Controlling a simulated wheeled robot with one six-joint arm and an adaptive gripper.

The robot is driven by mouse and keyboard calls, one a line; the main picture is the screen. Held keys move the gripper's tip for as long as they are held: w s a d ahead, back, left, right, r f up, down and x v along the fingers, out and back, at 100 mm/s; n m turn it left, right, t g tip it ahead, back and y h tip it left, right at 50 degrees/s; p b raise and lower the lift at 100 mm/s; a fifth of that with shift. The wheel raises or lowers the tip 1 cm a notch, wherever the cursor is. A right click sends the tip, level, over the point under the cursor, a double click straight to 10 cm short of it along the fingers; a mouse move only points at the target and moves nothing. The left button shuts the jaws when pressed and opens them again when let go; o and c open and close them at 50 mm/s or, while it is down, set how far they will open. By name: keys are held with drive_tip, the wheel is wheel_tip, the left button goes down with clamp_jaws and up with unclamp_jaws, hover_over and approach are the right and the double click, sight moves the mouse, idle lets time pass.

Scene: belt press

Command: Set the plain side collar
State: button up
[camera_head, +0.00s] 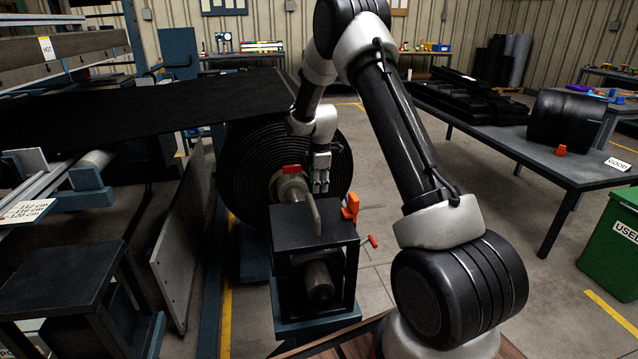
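A large black belt roll (245,165) is wound on a shaft in the middle of the head view. A grey collar-like ring (293,190) sits around the shaft end at the roll's near face, with a red tab (291,169) at its top. I cannot tell whether it is the plain side collar. My gripper (320,188) points down just right of the ring, in front of the roll. Its fingers look close together, but I cannot tell whether they are shut or touch anything.
A black stand (315,228) supports the shaft end, with an orange lever (351,206) at its right. A grey upright plate (182,240) stands to the left. A table (520,145) with a black roll (566,120) and a green bin (612,240) are at right. Some floor between is clear.

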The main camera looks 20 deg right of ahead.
drive_tip(key=v, duration=0.8)
idle(0.6)
drive_tip(key=s+a+r+m, duration=0.1)
drive_tip(key=s+r+m, duration=0.6)
drive_tip(key=s+r, duration=1)
drive_tip(key=s+a+r+m+t, duration=0.1)
drive_tip(key=s+m, duration=0.7)
drive_tip(key=s, duration=1.8)
drive_tip(key=shift+a+r+m+t, duration=0.15)
drive_tip(key=shift+r+m+t, duration=0.25)
drive_tip(key=shift+r, duration=0.2)
drive_tip(key=shift+w, duration=0.1)
